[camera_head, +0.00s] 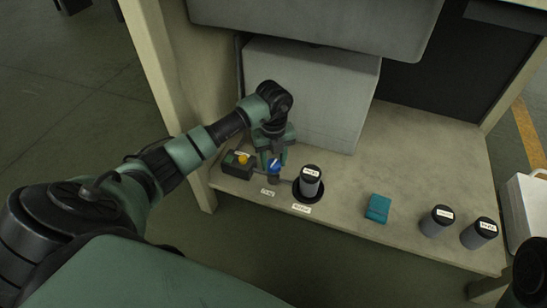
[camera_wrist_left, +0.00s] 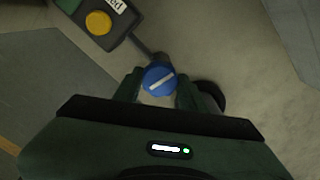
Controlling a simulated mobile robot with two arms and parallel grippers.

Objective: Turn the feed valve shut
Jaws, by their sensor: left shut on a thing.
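The feed valve is a round blue knob (camera_head: 275,167) with a white bar, near the front left of the bench. It also shows in the left wrist view (camera_wrist_left: 160,80), where its white bar slants slightly, rising to the right. My left gripper (camera_head: 274,161) points down over it and is shut on it, one finger on each side of the knob in the left wrist view (camera_wrist_left: 159,88). A dark box with a yellow button (camera_head: 242,160) is joined to the valve by a short pipe. My right gripper is out of view.
A grey cylinder (camera_head: 311,182) stands in a dark ring right of the valve. A teal box (camera_head: 378,208) and two more cylinders (camera_head: 437,222) (camera_head: 479,233) are further right. A large grey cabinet (camera_head: 315,95) stands behind. The bench (camera_head: 430,165) is clear at centre right.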

